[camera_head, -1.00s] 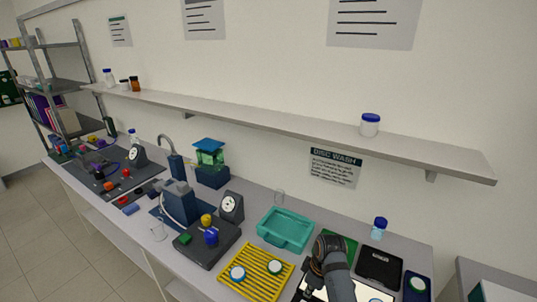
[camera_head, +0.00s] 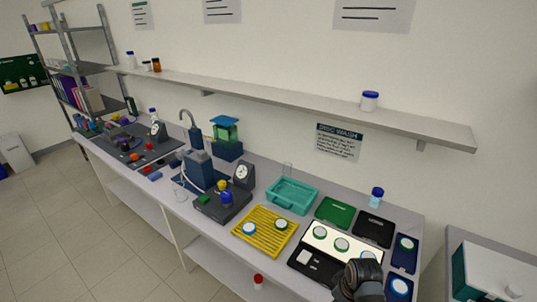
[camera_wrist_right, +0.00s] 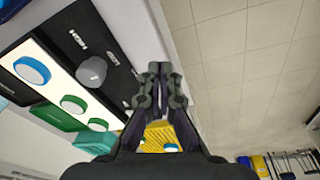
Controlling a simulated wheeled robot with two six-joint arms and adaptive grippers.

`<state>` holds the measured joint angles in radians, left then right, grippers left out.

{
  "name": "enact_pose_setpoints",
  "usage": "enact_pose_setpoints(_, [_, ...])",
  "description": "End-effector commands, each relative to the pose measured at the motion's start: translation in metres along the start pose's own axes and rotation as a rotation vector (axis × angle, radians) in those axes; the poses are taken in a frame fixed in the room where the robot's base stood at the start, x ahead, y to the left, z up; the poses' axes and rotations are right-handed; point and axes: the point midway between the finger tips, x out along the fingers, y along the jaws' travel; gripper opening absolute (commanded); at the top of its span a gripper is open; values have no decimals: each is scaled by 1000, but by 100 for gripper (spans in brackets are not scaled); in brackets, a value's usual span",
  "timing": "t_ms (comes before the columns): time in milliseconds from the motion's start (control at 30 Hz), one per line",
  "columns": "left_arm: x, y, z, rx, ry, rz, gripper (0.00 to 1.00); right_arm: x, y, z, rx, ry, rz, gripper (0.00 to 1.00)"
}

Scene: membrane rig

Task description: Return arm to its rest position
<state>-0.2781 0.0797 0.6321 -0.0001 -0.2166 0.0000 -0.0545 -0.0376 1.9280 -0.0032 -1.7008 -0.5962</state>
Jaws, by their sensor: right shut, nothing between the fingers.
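My right arm (camera_head: 358,282) shows at the bottom right of the head view, in front of the lit panel (camera_head: 318,236) at the bench's front edge; its fingertips cannot be made out there. In the right wrist view my right gripper (camera_wrist_right: 154,98) is shut and empty. It hangs clear beside the bench edge, with the floor to its right in that picture. My left gripper is not in view.
Round discs with green and blue rims lie on the lit panel. A yellow rack (camera_head: 265,232) with two discs, a teal tray (camera_head: 293,194) and a blue-capped bottle (camera_head: 376,197) stand nearby. A shelf (camera_head: 290,105) runs along the wall. The floor (camera_head: 110,230) is clear.

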Motion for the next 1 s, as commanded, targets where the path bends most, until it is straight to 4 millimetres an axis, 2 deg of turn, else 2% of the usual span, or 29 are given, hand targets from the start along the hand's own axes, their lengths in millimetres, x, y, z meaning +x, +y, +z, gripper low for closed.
enact_pose_setpoints(100, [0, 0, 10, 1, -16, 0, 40, -6, -3, 27, 94, 5, 36, 0])
enact_pose_setpoints(300, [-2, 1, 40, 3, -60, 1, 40, -24, -10, 64, 249, 30, 91, 0])
enact_pose_setpoints(367, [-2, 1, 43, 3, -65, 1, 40, -31, -13, 74, 293, 40, 105, 0])
enact_pose_setpoints(467, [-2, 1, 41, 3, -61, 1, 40, -43, -18, 89, 360, 59, 126, 0])
enact_pose_setpoints(700, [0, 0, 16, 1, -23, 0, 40, -72, -33, 116, 501, 107, 154, 0])
enact_pose_setpoints(800, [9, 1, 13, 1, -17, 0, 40, -36, -29, 116, 502, 95, 150, 0])
enact_pose_setpoints(1000, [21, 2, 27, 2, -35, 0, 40, 29, -25, 123, 506, 74, 144, 0])
